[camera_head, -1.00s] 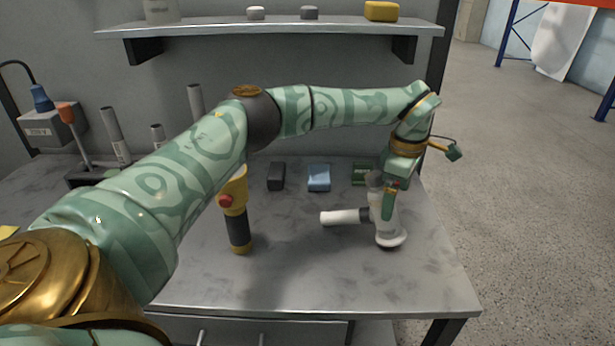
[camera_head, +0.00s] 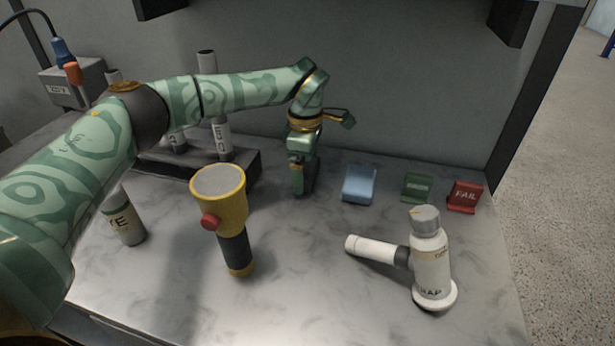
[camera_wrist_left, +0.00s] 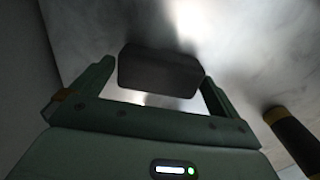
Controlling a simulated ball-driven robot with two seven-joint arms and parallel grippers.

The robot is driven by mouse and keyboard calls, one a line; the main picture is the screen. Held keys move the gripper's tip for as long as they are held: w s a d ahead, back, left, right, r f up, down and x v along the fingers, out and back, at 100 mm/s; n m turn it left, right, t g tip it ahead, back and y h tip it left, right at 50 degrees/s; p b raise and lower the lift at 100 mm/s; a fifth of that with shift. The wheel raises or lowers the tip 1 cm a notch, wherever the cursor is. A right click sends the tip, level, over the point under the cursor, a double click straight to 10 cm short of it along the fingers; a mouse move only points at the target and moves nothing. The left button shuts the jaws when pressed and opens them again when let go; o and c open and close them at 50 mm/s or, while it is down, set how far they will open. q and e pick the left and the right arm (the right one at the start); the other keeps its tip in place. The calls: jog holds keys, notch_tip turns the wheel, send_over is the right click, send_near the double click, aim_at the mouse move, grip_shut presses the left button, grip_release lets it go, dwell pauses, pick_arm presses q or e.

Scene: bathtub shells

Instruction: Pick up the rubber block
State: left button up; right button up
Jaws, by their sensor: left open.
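The rubber block (camera_wrist_left: 158,71) is a dark, rounded block on the grey bench. In the wrist view it lies ahead of my left gripper (camera_wrist_left: 155,85), between the lines of its two spread fingers. In the head view the block (camera_head: 313,178) is partly hidden behind my left gripper (camera_head: 299,190), which points down at it. The left gripper is open, with nothing held. Whether a finger touches the block cannot be told. My right gripper is in neither view.
A white trap-like fitting (camera_head: 432,270) and a yellow-black torch (camera_head: 222,200) stand nearer. A dark rack (camera_head: 240,172) is to the left.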

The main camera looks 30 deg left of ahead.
pick_arm(q)
jog(key=shift+f, duration=0.3)
jog(key=shift+w+r, duration=0.1)
jog(key=shift+c, duration=0.7)
jog(key=c, duration=0.7)
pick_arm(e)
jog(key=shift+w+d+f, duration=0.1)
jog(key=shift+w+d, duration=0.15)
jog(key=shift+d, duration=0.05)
